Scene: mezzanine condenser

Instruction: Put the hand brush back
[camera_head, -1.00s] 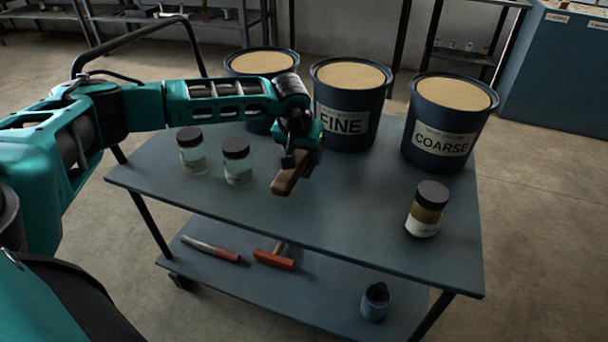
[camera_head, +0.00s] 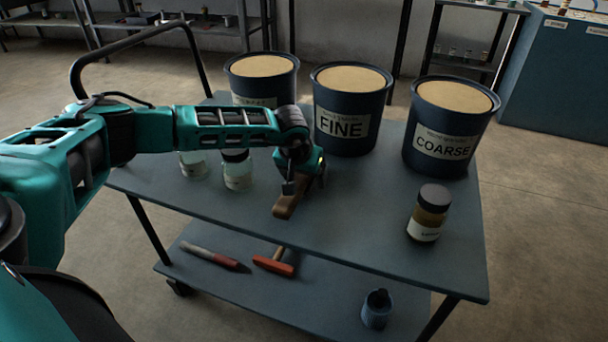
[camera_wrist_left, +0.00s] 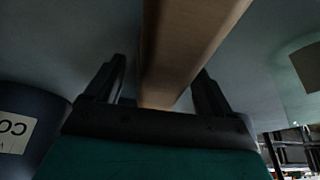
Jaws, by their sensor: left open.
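The hand brush (camera_head: 288,204) shows as a brown wooden piece at the middle of the cart's top shelf (camera_head: 370,235). It appears to lie on the shelf; its bristles cannot be made out. My left gripper (camera_head: 297,187) is over its far end, pointing down. In the left wrist view the brush's wooden body (camera_wrist_left: 185,45) runs between the two open fingers (camera_wrist_left: 160,90), with a visible gap on the left finger's side. The right finger is close to the wood, and I cannot tell whether it touches. My right gripper is not in view.
Three dark tubs with sand-coloured contents stand behind, including FINE (camera_head: 345,110) and COARSE (camera_head: 448,125). Two pale jars (camera_head: 237,172) stand left of the brush, partly behind my arm. A brown jar (camera_head: 429,213) stands right. Tools (camera_head: 274,262) and a blue cup (camera_head: 376,310) occupy the lower shelf.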

